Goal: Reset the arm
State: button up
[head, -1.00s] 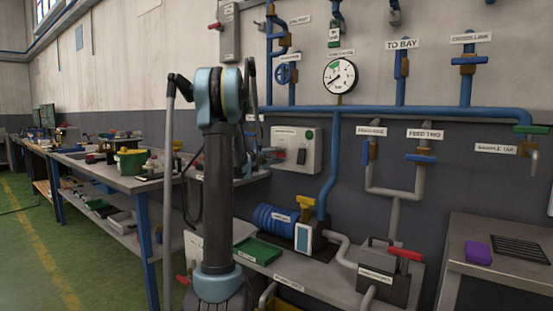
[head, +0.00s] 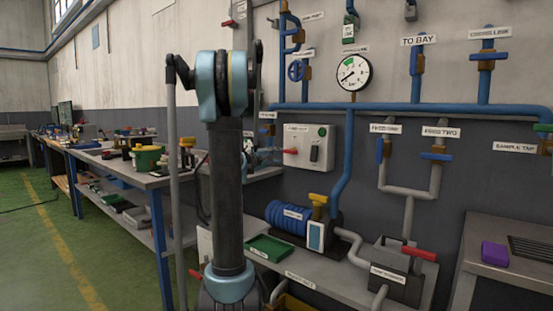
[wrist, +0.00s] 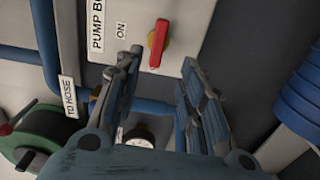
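My gripper (wrist: 160,62) is open and empty in the wrist view, its two fingers apart. The pump box (wrist: 185,20), a pale box with a red switch handle (wrist: 158,44) and an "ON" label, lies beyond the fingertips. The handle shows between and beyond the tips; I cannot tell the exact gap, but no finger is closed on it. In the head view my arm (head: 228,190) stands upright left of the pump box (head: 318,147). The gripper is mostly hidden behind the arm there.
Blue pipes (head: 400,107) with valves and a gauge (head: 354,73) run along the wall. A low bench holds a blue pump (head: 288,216) and a green tray (head: 268,249). A cluttered workbench (head: 150,181) stands left. Green floor (head: 45,245) is open at far left.

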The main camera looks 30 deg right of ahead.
dwell(0.5)
jog(key=s+a+f+m+g+y, duration=0.1)
jog(key=s+a+f+y, duration=0.4)
jog(key=s+a+f, duration=0.4)
jog(key=s+a+f+m+g+y, duration=0.1)
jog(key=s+a+f+y, duration=0.5)
jog(key=s+a, duration=1)
jog(key=s+a+f+m+g+y, duration=0.2)
jog(key=s+a+f+y, duration=0.3)
jog(key=s+a+f, duration=0.7)
jog(key=a+f, duration=0.1)
jog(key=a, duration=0.3)
jog(key=shift+s+a+g+y, duration=0.2)
jog(key=shift+s+g+y, duration=0.1)
jog(key=shift+s+g, duration=0.1)
jog(key=shift+c, duration=0.3)
jog(key=shift+d, duration=0.15)
